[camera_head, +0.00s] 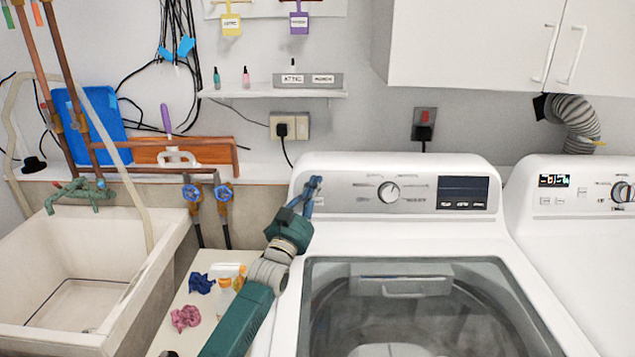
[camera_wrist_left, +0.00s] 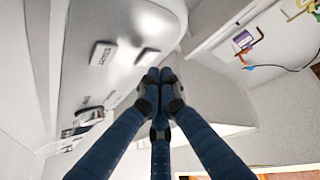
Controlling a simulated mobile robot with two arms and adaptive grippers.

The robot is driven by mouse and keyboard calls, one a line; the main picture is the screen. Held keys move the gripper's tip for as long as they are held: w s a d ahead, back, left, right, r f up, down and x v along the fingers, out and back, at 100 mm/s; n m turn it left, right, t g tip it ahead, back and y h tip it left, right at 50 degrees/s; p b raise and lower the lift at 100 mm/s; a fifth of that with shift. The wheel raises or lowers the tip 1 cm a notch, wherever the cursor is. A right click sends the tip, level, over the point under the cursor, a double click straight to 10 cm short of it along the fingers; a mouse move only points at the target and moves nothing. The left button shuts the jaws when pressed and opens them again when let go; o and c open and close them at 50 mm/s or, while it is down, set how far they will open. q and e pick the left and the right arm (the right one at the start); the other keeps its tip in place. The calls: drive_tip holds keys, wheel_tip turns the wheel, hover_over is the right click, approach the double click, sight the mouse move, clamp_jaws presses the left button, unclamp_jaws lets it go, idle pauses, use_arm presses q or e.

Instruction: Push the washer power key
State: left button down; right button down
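The white washer (camera_head: 404,170) stands in the middle of the head view, with a round dial (camera_head: 388,192) and a dark display (camera_head: 462,193) on its upright control panel. My left gripper (camera_head: 315,182) is at the left end of this panel. In the left wrist view the blue fingers of my left gripper (camera_wrist_left: 160,76) meet at their tips, shut and empty. Just beyond the tips is a small raised key (camera_wrist_left: 147,56); a second, labelled key (camera_wrist_left: 103,54) is farther left. I cannot tell whether the tips touch the panel, or read the labels surely. My right gripper is not in view.
A sink (camera_head: 75,285) is at the left, and a second white machine (camera_head: 570,235) stands to the right. A shelf (camera_head: 275,92) and a wall cabinet (camera_head: 480,45) are above.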

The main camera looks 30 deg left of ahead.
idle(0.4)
use_arm(q)
drive_tip(key=shift+w+a+f+b, duration=0.15)
drive_tip(key=shift+w+b, duration=0.25)
drive_tip(key=shift+b, duration=0.05)
drive_tip(key=shift+w, duration=0.1)
idle(0.5)
drive_tip(key=shift+s+d+p, duration=0.2)
drive_tip(key=shift+s+p, duration=0.35)
